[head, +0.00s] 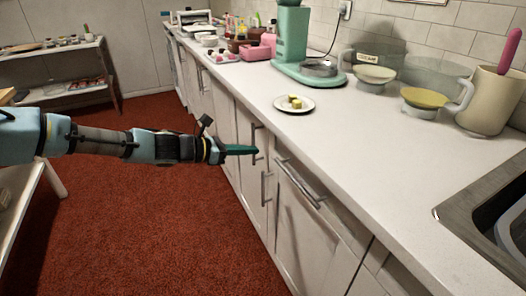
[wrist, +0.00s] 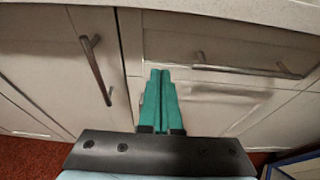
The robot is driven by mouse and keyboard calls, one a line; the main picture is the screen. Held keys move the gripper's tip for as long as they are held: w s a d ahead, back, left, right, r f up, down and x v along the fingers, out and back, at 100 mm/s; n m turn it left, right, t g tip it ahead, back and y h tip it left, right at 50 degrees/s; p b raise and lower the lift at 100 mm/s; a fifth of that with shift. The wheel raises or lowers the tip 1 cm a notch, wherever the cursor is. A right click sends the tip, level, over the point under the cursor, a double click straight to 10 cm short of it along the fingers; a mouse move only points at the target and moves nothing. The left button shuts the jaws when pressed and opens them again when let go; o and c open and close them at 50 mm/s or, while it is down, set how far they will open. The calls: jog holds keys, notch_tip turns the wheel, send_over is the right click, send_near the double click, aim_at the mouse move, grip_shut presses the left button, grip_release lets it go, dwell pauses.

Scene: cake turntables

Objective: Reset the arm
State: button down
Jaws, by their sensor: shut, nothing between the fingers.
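My arm reaches in from the left in the head view, stretched out level in front of the lower cabinets. My gripper (head: 256,150) has green fingers and is at about the height of the cabinet handles, below the counter top. In the wrist view the two green fingers (wrist: 160,74) lie together, shut and empty. They point at the cabinet fronts near the seam between two doors. Whether the fingertips touch the cabinet cannot be told.
The white counter (head: 340,133) runs along the right, holding a plate (head: 280,106) with yellow pieces, a green stand mixer (head: 290,40), bowls and a pitcher (head: 490,100). Cabinet handles (head: 298,182) stick out. A white shelf (head: 60,95) stands left. Red carpet (head: 160,230) is open floor.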

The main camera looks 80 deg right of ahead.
jog(key=w+a+r+m+t+y+p, duration=0.1)
jog(key=w+a+m+t+y, duration=0.2)
jog(key=w+a, duration=1.35)
jog(key=w+a+r+m+t+y+p, duration=0.1)
jog(key=w+a+m+t, duration=0.4)
jog(key=w+a, duration=1.2)
jog(key=w+a+r+t+y, duration=0.15)
jog(key=w+a, duration=0.25)
jog(key=a, duration=0.4)
jog(key=w+a+r+t, duration=0.2)
jog(key=w+a+r, duration=0.1)
jog(key=a, duration=0.5)
jog(key=s+a+r+t+y+p, duration=0.1)
jog(key=a+r, duration=0.2)
jog(key=a, duration=0.7)
jog(key=s+a+r+y+p, duration=0.1)
jog(key=a+r, duration=0.2)
jog(key=a, duration=0.7)
jog(key=shift+t+y, duration=0.35)
jog(key=shift+s, duration=0.1)
